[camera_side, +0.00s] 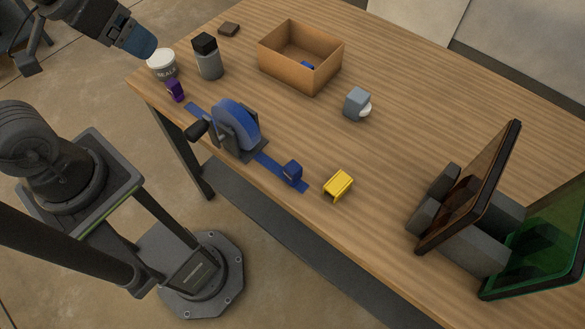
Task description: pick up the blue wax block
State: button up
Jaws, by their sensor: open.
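A small blue piece (307,66) lies inside the open cardboard box (275,61), partly hidden by the near wall. It may be the blue wax block. A dark blue block-like piece (292,173) also stands on the right end of a blue strip at the table's front edge. I cannot tell for certain which is wax.
A blue wheel in a dark stand (238,125) sits on the strip. A white tub (162,66), a grey jar (208,60), a purple piece (175,90), a grey block (356,104) and a yellow piece (338,185) stand around. Upright panels (478,195) crowd the right.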

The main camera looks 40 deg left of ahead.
jog(key=shift+c, duration=1.3)
jog(key=m+g, duration=0.6)
jog(key=m, duration=1.3)
send_over(291, 165)
notch_tip(291, 165, down, 15)
notch_tip(291, 165, down, 9)
jog(key=shift+d+f, duration=0.15)
jog(key=shift+f, duration=1.25)
jog(key=shift+d+f, duration=0.15)
jog(key=shift+f, duration=1.2)
